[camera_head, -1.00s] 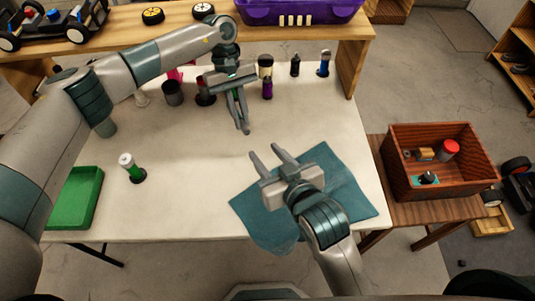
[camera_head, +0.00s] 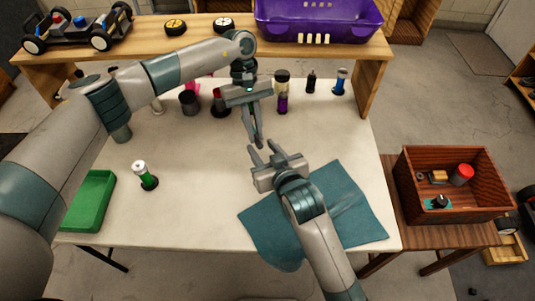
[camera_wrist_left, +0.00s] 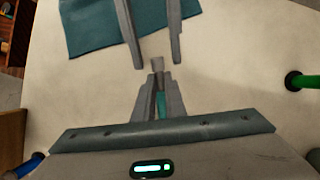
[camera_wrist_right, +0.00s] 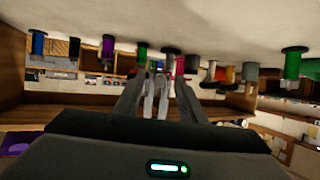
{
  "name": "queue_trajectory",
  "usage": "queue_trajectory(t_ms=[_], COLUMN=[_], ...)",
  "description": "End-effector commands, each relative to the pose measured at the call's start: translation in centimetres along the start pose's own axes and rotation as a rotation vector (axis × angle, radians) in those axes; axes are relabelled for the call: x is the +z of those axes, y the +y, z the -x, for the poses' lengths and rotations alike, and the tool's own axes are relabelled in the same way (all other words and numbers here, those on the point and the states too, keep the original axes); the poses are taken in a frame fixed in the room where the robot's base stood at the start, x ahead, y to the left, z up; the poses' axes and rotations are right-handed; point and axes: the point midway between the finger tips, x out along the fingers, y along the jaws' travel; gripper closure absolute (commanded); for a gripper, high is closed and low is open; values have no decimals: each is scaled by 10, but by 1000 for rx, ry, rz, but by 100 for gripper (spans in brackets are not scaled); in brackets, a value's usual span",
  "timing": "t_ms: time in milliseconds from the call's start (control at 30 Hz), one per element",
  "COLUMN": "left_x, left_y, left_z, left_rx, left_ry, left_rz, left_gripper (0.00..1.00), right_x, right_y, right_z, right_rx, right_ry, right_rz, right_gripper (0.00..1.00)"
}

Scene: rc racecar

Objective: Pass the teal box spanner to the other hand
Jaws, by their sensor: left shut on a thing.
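My left gripper (camera_head: 257,141) points down over the white table, shut on the teal box spanner (camera_wrist_left: 160,106). In the left wrist view a teal strip shows between its fingers and a grey end (camera_wrist_left: 157,64) sticks out past the tips. My right gripper (camera_head: 264,149) is open, reaching up from the front with its fingers towards the left gripper's tips. In the right wrist view its two fingers (camera_wrist_right: 157,85) stand apart, with the left gripper's fingers seen between them. The spanner is mostly hidden in the head view, and I cannot tell whether the right fingers touch it.
A teal cloth (camera_head: 345,205) lies at the table's front right. Several cylinders, including a purple one (camera_head: 283,103), stand along the back. A wooden crate (camera_head: 455,207) stands right.

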Motion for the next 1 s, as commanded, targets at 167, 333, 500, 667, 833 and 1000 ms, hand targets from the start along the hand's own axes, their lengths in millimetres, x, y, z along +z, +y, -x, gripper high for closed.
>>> queue_trajectory(t_ms=[167,333,500,667,833,1000], left_x=[0,0,0,0,0,0], left_y=[0,0,0,0,0,0], left_z=[0,0,0,0,0,0], left_rx=[0,0,0,0,0,0], left_ry=[0,0,0,0,0,0], left_rz=[0,0,0,0,0,0], left_gripper=[100,100,100,85,68,68], right_x=[0,0,0,0,0,0], right_y=[0,0,0,0,0,0], right_z=[-6,-6,-6,-5,-5,-5], right_rx=[0,0,0,0,0,0], right_ry=[0,0,0,0,0,0], right_rz=[0,-1,0,0,0,0], right_gripper=[63,63,87,100,100,100])
